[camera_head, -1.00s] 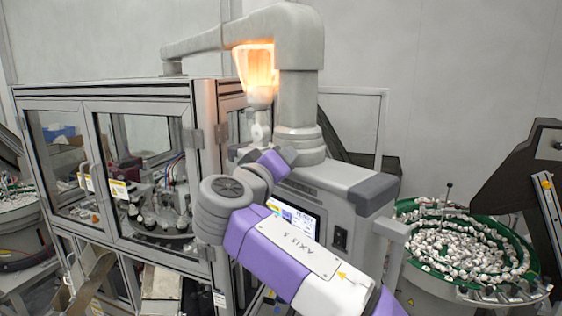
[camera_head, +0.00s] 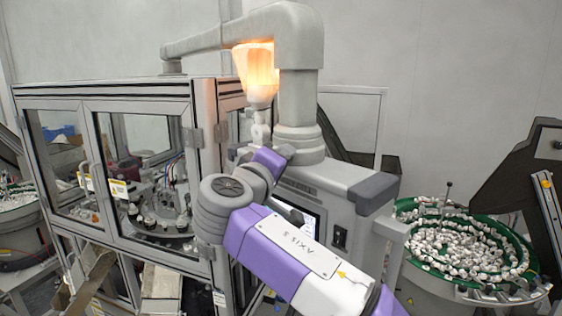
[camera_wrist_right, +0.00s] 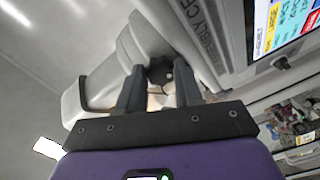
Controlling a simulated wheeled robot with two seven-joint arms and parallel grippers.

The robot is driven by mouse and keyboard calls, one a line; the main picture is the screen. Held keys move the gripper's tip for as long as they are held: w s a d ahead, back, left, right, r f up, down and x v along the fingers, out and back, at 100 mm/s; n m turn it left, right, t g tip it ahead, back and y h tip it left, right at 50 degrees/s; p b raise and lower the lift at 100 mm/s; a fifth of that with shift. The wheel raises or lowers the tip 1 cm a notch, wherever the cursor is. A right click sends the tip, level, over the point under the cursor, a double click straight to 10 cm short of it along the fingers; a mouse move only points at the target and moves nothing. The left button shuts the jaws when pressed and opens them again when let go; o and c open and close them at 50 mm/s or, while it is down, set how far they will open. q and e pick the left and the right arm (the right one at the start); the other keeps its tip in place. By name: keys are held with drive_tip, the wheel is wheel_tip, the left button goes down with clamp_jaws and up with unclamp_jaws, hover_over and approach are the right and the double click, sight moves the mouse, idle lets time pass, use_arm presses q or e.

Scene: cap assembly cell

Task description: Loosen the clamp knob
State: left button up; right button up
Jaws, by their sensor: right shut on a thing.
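The clamp knob (camera_wrist_right: 159,72) is a small dark knob in the right wrist view, on a pale grey rounded body of the machine. My right gripper (camera_wrist_right: 160,76) has its two dark fingers on either side of the knob and is shut on it. The fingers hide part of the knob's sides. In the head view my right arm comes in from the lower right and reaches to the machine's grey column; its own links hide the gripper and the knob there. My left gripper is not in view.
The grey column (camera_head: 298,95) rises beside my right wrist, with a glowing orange funnel (camera_head: 256,72) near it. A glazed cabinet (camera_head: 140,92) stands left. A screen (camera_wrist_right: 285,22) is close to my gripper's right. A green-rimmed bowl of caps (camera_head: 412,214) stands right.

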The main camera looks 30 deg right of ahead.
drive_tip(key=o, duration=1)
drive_tip(key=shift+o, duration=0.2)
drive_tip(key=b+v, duration=0.2)
drive_tip(key=v, duration=0.5)
drive_tip(key=shift+s+a, duration=0.25)
drive_tip(key=shift+w, duration=0.1)
